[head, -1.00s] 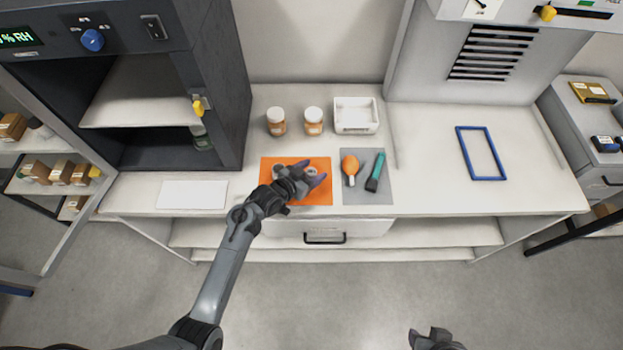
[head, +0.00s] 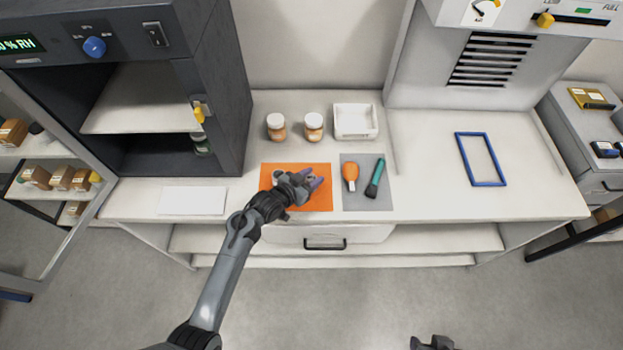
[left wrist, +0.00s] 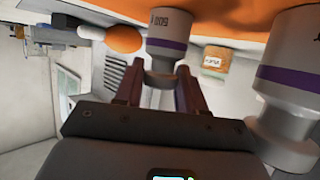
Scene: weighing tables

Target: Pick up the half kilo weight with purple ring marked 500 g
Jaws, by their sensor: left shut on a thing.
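My left gripper (head: 314,182) is low over the orange mat (head: 268,203) in the head view. The left wrist view shows its two dark fingers (left wrist: 158,92) shut on a grey metal weight with a purple ring (left wrist: 171,44). Markings on this weight appear inverted and are hard to read. A second, larger-looking grey weight with a purple ring (left wrist: 285,82) stands beside it at the right of the left wrist view. The gripper hides most of the weights in the head view. My right gripper (head: 434,342) is barely in view at the bottom edge.
A grey mat (head: 365,202) with an orange-bulbed tool (head: 350,172) and a teal-handled brush (head: 376,178) lies just right. Two jars (head: 276,127) (head: 313,127) and a white tray (head: 356,133) stand behind. A blue frame (head: 480,158) lies farther right. The counter between is clear.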

